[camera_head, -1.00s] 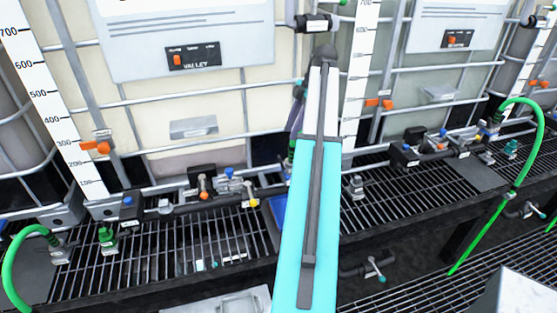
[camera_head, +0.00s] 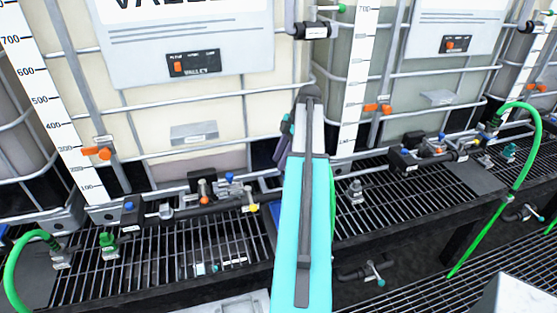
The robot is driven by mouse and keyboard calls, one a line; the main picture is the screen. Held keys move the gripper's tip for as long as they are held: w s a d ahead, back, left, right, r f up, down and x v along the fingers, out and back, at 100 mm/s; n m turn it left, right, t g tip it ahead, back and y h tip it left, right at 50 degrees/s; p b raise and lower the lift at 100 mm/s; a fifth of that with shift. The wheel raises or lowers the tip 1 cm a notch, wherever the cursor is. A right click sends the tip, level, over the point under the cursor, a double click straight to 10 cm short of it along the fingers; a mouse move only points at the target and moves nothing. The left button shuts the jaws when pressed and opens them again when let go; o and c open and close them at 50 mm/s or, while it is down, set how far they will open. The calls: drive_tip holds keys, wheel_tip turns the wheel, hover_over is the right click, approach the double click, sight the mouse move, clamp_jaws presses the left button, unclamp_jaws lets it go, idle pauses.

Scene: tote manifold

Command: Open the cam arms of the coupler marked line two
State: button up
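I cannot read a line two marking on any coupler. A grey coupler with a green hose (camera_head: 60,257) stands at the far left, with a green-topped fitting (camera_head: 108,243) beside it. A grey fitting (camera_head: 355,191) stands on the grating right of my arm. Another hose coupling (camera_head: 494,125) and a teal-topped fitting (camera_head: 510,151) are at the right. Their cam arms are too small to tell. My turquoise arm reaches up the middle and bends down at its far end. A green strip, perhaps hose, shows along the arm's right edge.
Caged totes (camera_head: 225,110) with white scales stand behind the grating bench (camera_head: 400,200). Dark pipe manifolds with small coloured valves (camera_head: 205,200) run along their fronts. A green hose (camera_head: 525,170) loops down at the right. A blue panel (camera_head: 275,215) lies just left of my arm.

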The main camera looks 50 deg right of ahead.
drive_tip(key=shift+x, duration=0.75)
drive_tip(key=shift+c, duration=0.2)
clamp_jaws()
drive_tip(key=shift+a, duration=0.1)
drive_tip(key=shift+w+a+f+g+h+b, duration=0.4)
drive_tip(key=shift+a+f+g+h+b, duration=0.2)
drive_tip(key=shift+g+h, duration=0.85)
drive_tip(key=shift+w+a+f+g+h+b, duration=0.45)
drive_tip(key=shift+f+g+h, duration=0.4)
drive_tip(key=shift+h, duration=1.05)
drive_tip(key=shift+w+a+f+g+h+b, duration=0.35)
drive_tip(key=shift+a+f+g+h+b, duration=0.2)
drive_tip(key=shift+g+h, duration=0.95)
